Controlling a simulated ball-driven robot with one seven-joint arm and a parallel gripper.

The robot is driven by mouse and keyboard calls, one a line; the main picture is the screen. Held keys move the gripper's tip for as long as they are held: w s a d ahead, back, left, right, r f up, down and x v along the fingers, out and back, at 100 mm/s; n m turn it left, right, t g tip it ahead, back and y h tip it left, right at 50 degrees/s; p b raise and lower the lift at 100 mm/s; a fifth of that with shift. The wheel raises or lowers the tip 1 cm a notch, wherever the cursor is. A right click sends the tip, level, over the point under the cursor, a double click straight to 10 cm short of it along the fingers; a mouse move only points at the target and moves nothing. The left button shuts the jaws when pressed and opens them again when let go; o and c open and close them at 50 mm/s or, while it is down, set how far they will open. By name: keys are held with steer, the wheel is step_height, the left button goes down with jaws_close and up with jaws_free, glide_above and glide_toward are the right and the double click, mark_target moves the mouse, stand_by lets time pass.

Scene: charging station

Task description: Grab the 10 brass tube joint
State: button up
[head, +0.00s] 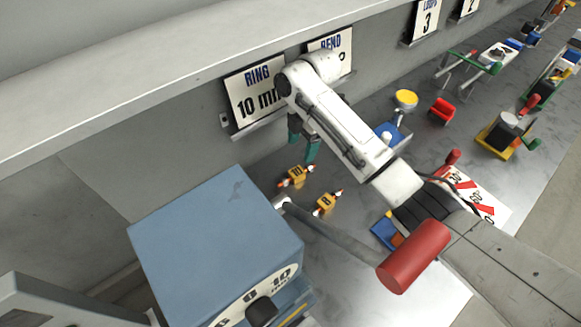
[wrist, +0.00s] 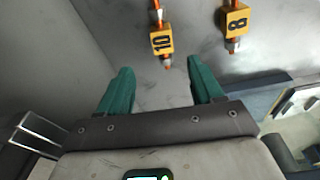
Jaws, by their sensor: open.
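The 10 tube joint is a yellow block with a black 10 on it (wrist: 162,42) and thin orange-red ends. It lies on the grey surface at the top middle of the wrist view, just beyond my fingertips. In the head view it appears to be the yellow block (head: 296,176) nearer the wall, though its number is too small to read. My gripper (wrist: 159,76) has two green fingers, spread apart with nothing between them. In the head view my gripper (head: 303,140) is above and close to that joint.
A similar yellow 8 joint (wrist: 236,21) lies to the right; it also shows in the head view (head: 326,203). A large blue box (head: 215,240) with a red-handled lever (head: 413,257) stands nearby. The wall with a "RING 10" sign (head: 258,92) is behind.

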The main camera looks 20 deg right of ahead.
mark_target(297, 172)
steer(key=f, duration=0.6)
steer(key=a+f+p, duration=0.1)
steer(key=f, duration=0.2)
steer(key=shift+s+a+f, duration=0.1)
steer(key=shift+s+f, duration=0.05)
steer(key=shift+s, duration=0.2)
steer(key=shift+c, duration=0.3)
steer(key=c, duration=1.1)
